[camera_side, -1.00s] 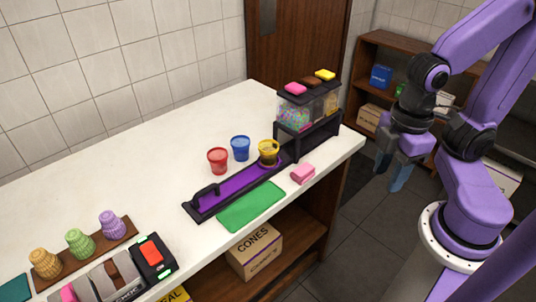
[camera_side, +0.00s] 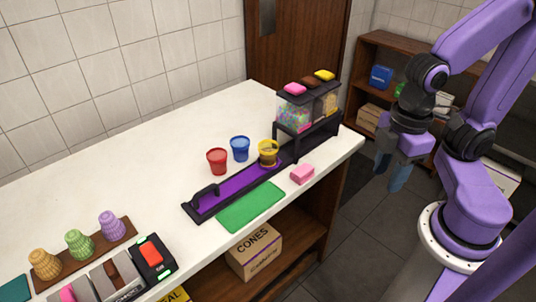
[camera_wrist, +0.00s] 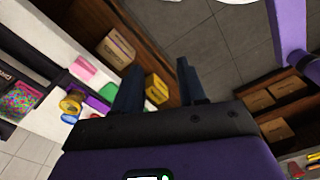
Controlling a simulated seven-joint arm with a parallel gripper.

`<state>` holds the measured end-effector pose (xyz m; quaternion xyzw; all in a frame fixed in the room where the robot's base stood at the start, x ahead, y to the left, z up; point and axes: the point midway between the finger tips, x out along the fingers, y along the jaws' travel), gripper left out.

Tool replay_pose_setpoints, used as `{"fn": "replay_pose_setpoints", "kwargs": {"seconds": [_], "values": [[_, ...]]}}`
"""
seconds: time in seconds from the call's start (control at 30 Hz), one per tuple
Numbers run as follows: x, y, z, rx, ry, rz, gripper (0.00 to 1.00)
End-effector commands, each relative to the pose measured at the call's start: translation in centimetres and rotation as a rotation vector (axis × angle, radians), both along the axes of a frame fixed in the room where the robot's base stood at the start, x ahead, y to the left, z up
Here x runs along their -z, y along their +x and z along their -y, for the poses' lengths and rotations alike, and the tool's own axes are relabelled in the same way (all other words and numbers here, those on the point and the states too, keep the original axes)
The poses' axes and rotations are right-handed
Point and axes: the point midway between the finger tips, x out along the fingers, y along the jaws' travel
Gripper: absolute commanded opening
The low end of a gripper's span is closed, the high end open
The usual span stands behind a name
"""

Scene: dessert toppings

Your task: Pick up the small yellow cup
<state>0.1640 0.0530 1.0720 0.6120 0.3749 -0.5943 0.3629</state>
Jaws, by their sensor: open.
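The small yellow cup (camera_side: 268,152) stands upright on the purple tray (camera_side: 236,188), at its far end beside the topping dispenser. Something brown shows inside its rim. In the wrist view the yellow cup (camera_wrist: 71,103) shows at the left, partly cut into by other things around it. My gripper (camera_side: 391,178) is off to the right of the counter, over the floor, well apart from the cup. In the wrist view its two fingers (camera_wrist: 160,88) are spread with nothing between them.
A blue cup (camera_side: 240,148) and a red cup (camera_side: 217,161) stand left of the yellow one. The topping dispenser (camera_side: 318,133) rises just behind it. A pink sponge (camera_side: 302,174) and green mat (camera_side: 251,207) lie in front. The counter's back left is clear.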

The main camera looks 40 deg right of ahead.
Motion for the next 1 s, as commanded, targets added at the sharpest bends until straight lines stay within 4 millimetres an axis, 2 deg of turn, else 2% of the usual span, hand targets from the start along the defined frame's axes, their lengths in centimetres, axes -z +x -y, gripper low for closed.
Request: {"fn": "replay_pose_setpoints", "kwargs": {"seconds": [0.1, 0.13, 0.27, 0.53, 0.67, 0.77, 1.0], "values": [[0.0, 0.0, 0.0, 0.0, 0.0, 0.0, 0.41], [0.0, 0.0, 0.0, 0.0, 0.0, 0.0, 0.44], [0.0, 0.0, 0.0, 0.0, 0.0, 0.0, 0.87], [0.0, 0.0, 0.0, 0.0, 0.0, 0.0, 0.88], [-0.2, 0.9, -0.5, 0.012, -0.001, 0.0, 0.88], [-0.7, 2.8, -1.5, 0.035, -0.004, -0.001, 0.88], [-1.8, 10.1, -4.2, 0.112, -0.011, -0.003, 0.88]]}}
